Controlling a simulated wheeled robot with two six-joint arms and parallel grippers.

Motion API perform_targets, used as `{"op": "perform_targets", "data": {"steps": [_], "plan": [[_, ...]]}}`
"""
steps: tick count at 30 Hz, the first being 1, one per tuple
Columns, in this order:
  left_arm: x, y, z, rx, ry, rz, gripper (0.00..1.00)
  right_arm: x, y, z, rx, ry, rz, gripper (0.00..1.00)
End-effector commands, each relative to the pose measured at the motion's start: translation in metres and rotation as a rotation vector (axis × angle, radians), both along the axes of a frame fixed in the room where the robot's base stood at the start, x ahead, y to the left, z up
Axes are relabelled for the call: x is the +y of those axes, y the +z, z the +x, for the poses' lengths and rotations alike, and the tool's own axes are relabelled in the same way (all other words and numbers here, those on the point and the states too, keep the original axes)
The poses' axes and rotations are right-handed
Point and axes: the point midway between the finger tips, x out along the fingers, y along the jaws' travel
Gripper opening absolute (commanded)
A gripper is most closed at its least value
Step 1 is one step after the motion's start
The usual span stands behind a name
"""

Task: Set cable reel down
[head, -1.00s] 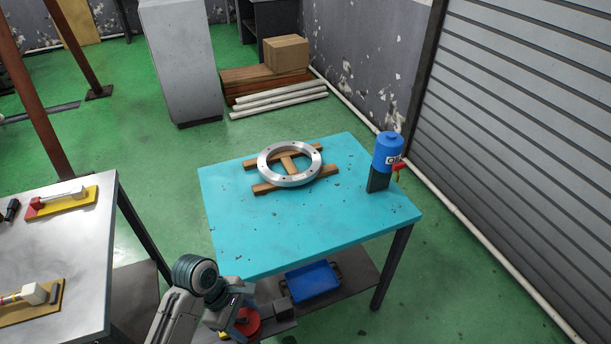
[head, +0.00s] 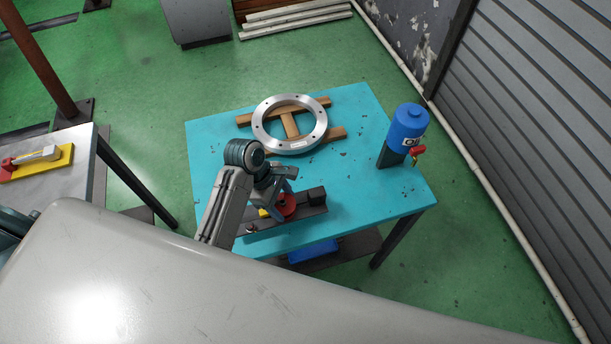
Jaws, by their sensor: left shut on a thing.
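My left gripper (head: 276,192) is shut on a red round part (head: 287,206), possibly the cable reel. The red part sits on a long dark base (head: 304,211), with a yellow piece beside it and a black block (head: 316,195) at its right end. The base is over the near edge of the turquoise table (head: 370,190). I cannot tell whether it touches the top. My gripper and wrist hide some of the red part. My right gripper is not in view.
A silver flanged ring (head: 264,133) lies on wooden slats (head: 335,134) behind the gripper. A blue cylinder (head: 408,130) with a red valve stands at the right edge. A blue tray (head: 313,250) is on the lower shelf. The table's right front is clear.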

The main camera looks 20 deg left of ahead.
Motion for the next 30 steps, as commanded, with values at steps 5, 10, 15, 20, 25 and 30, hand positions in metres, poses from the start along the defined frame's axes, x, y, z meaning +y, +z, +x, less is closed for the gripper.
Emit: {"op": "perform_targets", "data": {"steps": [5,10,15,20,25,30], "plan": [[-0.021,0.001,0.045,-0.001,-0.001,-0.002,0.24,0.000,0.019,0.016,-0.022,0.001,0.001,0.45],[-0.034,-0.004,0.073,0.001,0.000,-0.001,0.24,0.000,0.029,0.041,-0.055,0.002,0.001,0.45],[-0.038,-0.008,0.082,0.001,-0.001,0.000,0.24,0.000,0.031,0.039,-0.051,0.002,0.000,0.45],[-0.038,-0.025,0.081,0.004,-0.001,0.001,0.24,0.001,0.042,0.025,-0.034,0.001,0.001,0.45],[-0.038,-0.041,0.082,0.001,0.000,0.001,0.24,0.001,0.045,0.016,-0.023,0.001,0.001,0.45],[-0.038,-0.043,0.082,-0.001,-0.001,0.001,0.24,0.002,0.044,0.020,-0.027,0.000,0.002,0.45]]}}
